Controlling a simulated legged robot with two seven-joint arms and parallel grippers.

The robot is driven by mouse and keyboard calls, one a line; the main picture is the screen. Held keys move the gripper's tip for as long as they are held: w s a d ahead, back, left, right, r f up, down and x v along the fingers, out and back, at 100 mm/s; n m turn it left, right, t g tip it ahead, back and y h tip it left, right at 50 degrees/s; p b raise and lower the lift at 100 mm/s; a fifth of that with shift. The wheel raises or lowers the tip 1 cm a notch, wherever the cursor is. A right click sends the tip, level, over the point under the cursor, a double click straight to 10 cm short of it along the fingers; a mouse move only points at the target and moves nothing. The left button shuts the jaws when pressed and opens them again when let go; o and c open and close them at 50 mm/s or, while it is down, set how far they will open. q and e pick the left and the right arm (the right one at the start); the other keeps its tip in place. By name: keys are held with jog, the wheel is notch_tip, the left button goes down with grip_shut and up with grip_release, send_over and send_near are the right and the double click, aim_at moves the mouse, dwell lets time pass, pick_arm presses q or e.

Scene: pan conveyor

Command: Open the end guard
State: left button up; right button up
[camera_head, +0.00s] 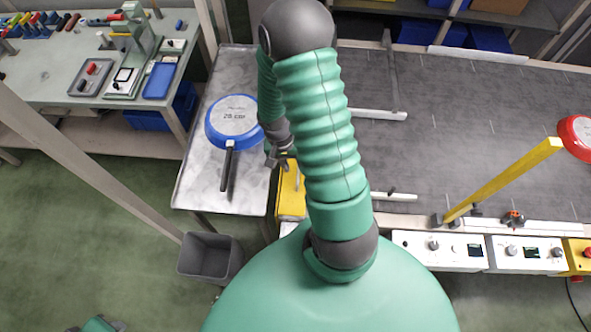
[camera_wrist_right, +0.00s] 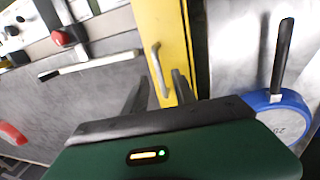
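The end guard is a yellow panel (camera_head: 291,190) at the left end of the conveyor, partly hidden behind my right arm. In the right wrist view the yellow guard (camera_wrist_right: 168,28) runs upright and carries a metal bar handle (camera_wrist_right: 158,70). My right gripper (camera_head: 279,159) is at the guard's far end in the head view. In the right wrist view my right gripper (camera_wrist_right: 160,90) is open, with its dark fingers apart on either side of the handle's lower end. Contact cannot be told. My left gripper does not show.
A blue pan (camera_head: 232,117) lies on the grey side table (camera_head: 190,185), left of the guard. A red pan (camera_head: 578,135) is on the conveyor (camera_head: 450,110) beside a slanted yellow bar (camera_head: 505,180). Control boxes (camera_head: 440,250) line its front. A grey bin (camera_head: 208,257) stands on the floor.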

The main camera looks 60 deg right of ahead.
aim_at(298, 174)
jog(key=f, duration=0.2)
jog(key=d+f, duration=0.1)
jog(key=f, duration=0.1)
jog(key=shift+s, duration=0.35)
jog(key=shift+a+r, duration=0.1)
jog(key=shift+a, duration=0.1)
jog(key=shift+c, duration=1)
grip_shut()
